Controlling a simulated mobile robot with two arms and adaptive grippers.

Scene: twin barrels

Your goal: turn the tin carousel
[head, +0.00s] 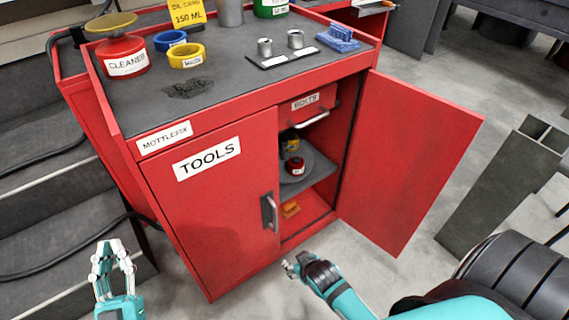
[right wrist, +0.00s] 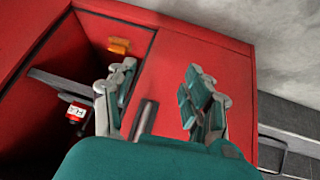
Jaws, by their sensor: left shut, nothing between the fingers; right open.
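The tin carousel (head: 319,167) is a grey round shelf inside the red cabinet, seen through its open right half. A small red tin (head: 295,167) and a dark tin with a yellow part (head: 291,142) stand on it. The right wrist view is upside down; there the carousel (right wrist: 60,84) and the labelled red tin (right wrist: 75,113) show at left. My right gripper (head: 290,264) is open and empty, outside and below the cabinet opening; its fingers also show in the right wrist view (right wrist: 158,90). My left gripper (head: 110,247) is shut and empty at lower left, away from the cabinet.
The closed TOOLS door (head: 215,215) has a metal handle (head: 270,212) close to my right gripper. The right door (head: 410,160) stands wide open. An orange item (head: 291,209) lies on the cabinet floor, below the carousel. A BOLTS drawer (head: 308,105) sits above. Tins and tape rolls stand on top.

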